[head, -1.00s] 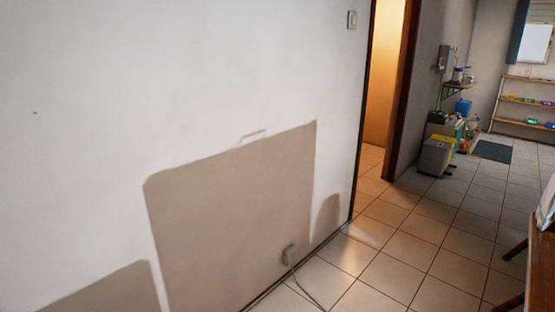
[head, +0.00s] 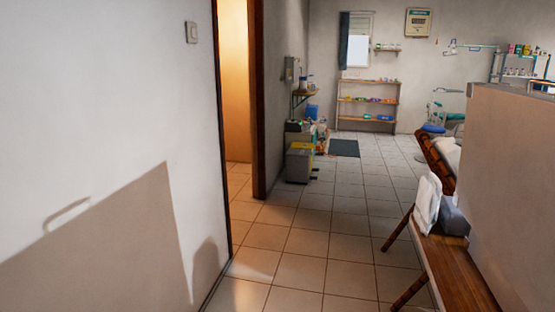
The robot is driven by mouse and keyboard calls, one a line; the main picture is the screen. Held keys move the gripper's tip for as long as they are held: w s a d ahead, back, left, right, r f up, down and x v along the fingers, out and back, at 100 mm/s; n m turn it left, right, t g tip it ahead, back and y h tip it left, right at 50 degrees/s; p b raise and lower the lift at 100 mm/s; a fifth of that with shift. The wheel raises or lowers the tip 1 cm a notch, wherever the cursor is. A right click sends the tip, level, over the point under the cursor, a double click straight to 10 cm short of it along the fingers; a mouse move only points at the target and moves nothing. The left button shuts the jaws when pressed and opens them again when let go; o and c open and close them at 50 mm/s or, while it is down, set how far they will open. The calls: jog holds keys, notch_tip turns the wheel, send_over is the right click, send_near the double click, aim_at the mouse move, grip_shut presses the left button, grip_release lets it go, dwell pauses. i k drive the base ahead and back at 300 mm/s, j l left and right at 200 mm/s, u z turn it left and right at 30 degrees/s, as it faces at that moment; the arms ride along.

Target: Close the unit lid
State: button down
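I cannot pick out the unit or its lid with certainty. A large flat tan panel (head: 512,190) stands upright close by at the right edge, and I cannot tell whether it is part of the unit. A grey box (head: 299,164) stands on the floor past the doorway, too small to make out a lid. My gripper is not in view.
A wooden bench (head: 455,272) with a white bag (head: 427,207) stands at the lower right. A white wall (head: 100,90) and a doorway (head: 236,100) are on the left. Tiled floor (head: 330,235) runs clear towards a low shelf (head: 367,105) at the back.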

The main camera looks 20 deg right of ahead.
aim_at(505, 191)
jog(key=i+l+z, duration=0.1)
jog(key=i+z, duration=0.35)
jog(key=i+j+z, duration=0.1)
jog(key=i+z, duration=0.6)
jog(key=z, duration=0.2)
jog(key=i+j+z, duration=0.15)
jog(key=z, duration=0.35)
jog(key=i, duration=0.1)
